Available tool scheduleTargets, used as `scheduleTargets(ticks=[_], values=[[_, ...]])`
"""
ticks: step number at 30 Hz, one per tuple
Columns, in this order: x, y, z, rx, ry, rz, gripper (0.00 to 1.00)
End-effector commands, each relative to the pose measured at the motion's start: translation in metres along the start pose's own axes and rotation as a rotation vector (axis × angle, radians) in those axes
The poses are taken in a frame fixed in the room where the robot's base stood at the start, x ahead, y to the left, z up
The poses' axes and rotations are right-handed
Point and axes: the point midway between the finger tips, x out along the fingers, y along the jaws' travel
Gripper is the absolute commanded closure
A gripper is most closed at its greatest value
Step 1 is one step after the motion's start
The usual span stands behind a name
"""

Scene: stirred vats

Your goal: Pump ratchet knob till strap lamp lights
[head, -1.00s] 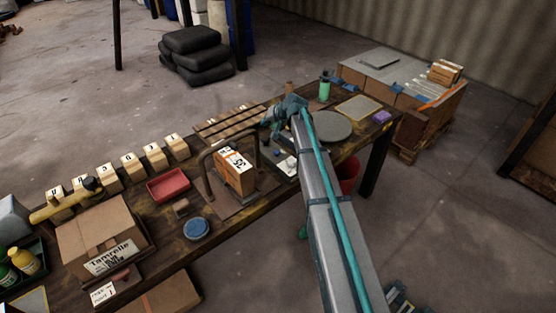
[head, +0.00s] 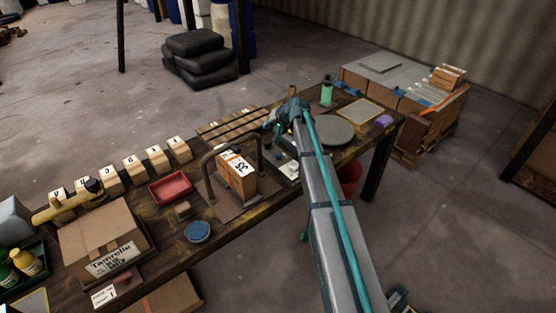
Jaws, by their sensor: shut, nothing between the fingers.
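A cardboard box (head: 237,183) with an orange strap and a printed white label stands on a flat plate on the bench, under a bent metal tube frame (head: 207,178). My gripper (head: 271,125) is beyond and to the right of the box, low over the bench near the slatted rack. It is shut and empty; its fingers are small and partly hidden by my wrist. A small dark device with a pale card (head: 289,168) lies right of the box, partly behind my arm. I cannot make out the ratchet knob or the strap lamp.
Floor right of the bench is mostly clear.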

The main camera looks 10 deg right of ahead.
Motion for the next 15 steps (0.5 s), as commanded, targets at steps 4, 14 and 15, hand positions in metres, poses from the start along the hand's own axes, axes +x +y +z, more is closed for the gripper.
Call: scheduleTargets(ticks=[4,14,15], values=[[-0.004,-0.004,-0.01,-0.005,0.008,-0.002,1.0],[-0.023,-0.018,-0.023,-0.01,0.01,-0.001,1.0],[-0.025,-0.018,-0.021,-0.008,0.007,-0.001,1.0]])
